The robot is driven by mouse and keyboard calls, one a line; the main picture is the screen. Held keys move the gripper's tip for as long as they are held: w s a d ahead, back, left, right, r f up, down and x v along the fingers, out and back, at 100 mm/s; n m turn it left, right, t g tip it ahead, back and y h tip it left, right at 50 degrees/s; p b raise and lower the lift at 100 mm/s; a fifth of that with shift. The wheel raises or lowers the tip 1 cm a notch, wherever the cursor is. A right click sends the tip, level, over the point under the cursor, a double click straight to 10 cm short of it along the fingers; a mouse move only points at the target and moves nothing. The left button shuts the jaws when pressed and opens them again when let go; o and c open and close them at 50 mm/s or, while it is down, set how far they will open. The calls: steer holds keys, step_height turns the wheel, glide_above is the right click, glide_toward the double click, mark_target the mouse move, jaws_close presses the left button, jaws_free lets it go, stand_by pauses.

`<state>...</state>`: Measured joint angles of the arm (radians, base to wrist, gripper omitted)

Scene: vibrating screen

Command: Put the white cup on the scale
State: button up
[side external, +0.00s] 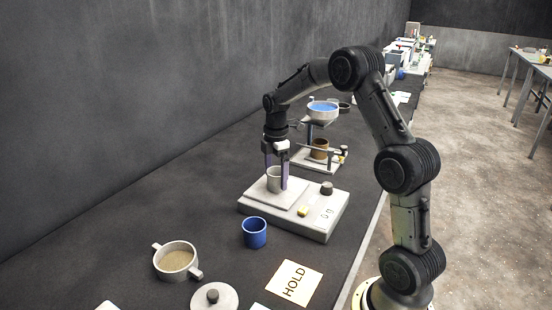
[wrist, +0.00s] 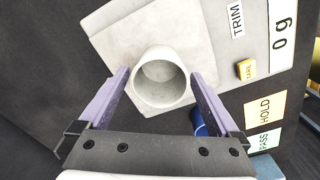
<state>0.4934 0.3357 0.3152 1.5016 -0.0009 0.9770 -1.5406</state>
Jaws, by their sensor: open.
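The white cup (side external: 273,183) stands upright on the plate of the scale (side external: 321,219) in the side view. In the wrist view the cup (wrist: 161,80) is at the near edge of the pale scale plate (wrist: 190,31), and I cannot tell whether its whole base rests on the plate. My gripper (side external: 277,184) points down around the cup. In the wrist view its two purple fingers (wrist: 162,80) are spread on either side of the cup, with gaps showing. The scale's display (wrist: 283,30) reads 0 g.
A blue cup (side external: 255,233) stands in front of the scale. A two-handled pot (side external: 176,261), a lid (side external: 214,299) and a HOLD card (side external: 293,283) lie nearer. A stand with a blue-filled bowl (side external: 322,112) and a brown cup (side external: 320,149) is behind. Dark wall at left.

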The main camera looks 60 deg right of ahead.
step_height(320, 180, up, 11)
steer(key=s+a+r+m+t, duration=0.1)
steer(key=s+a+r+m, duration=0.3)
steer(key=a, duration=0.5)
steer(key=s+a+f+m+t, duration=0.1)
steer(key=s+a+m, duration=0.3)
steer(key=s, duration=0.6)
steer(key=s+a+f+m+t, duration=0.1)
steer(key=s+a+m+t, duration=0.2)
steer(key=s+a, duration=0.5)
steer(key=shift+s+a+f+m, duration=0.35)
steer(key=shift+s+m, duration=0.15)
steer(key=shift+s, duration=0.4)
